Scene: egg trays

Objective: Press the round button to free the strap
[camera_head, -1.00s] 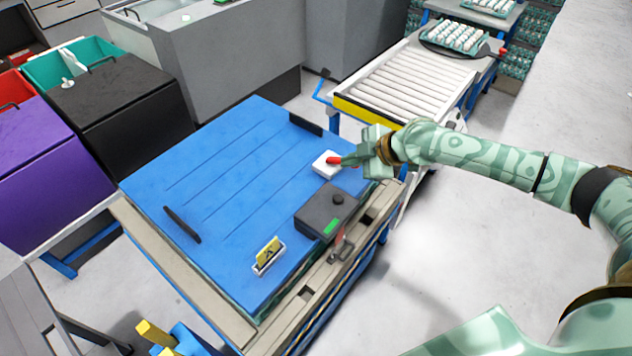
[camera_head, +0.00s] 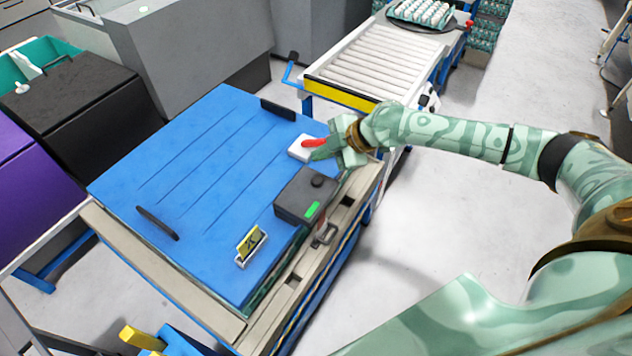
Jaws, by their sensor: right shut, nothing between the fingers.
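A blue lid (camera_head: 200,180) with two dark handles covers the box on the cart. On its right edge sits a small white block (camera_head: 299,149) with a red part (camera_head: 314,142) at its top; I cannot tell how much of the red belongs to my finger. A dark grey box (camera_head: 292,198) with a round black knob (camera_head: 318,181) and a green light stands nearer. My right gripper (camera_head: 318,150) is shut and empty, at the right side of the white block; contact is unclear. No strap is clearly visible; a small metal latch (camera_head: 325,233) shows below the dark box.
A yellow card in a holder (camera_head: 251,244) stands on the lid's near part. A roller conveyor (camera_head: 375,62) with an egg tray (camera_head: 420,13) lies behind. Black (camera_head: 90,105) and purple (camera_head: 35,190) bins stand left. Floor at the right is open.

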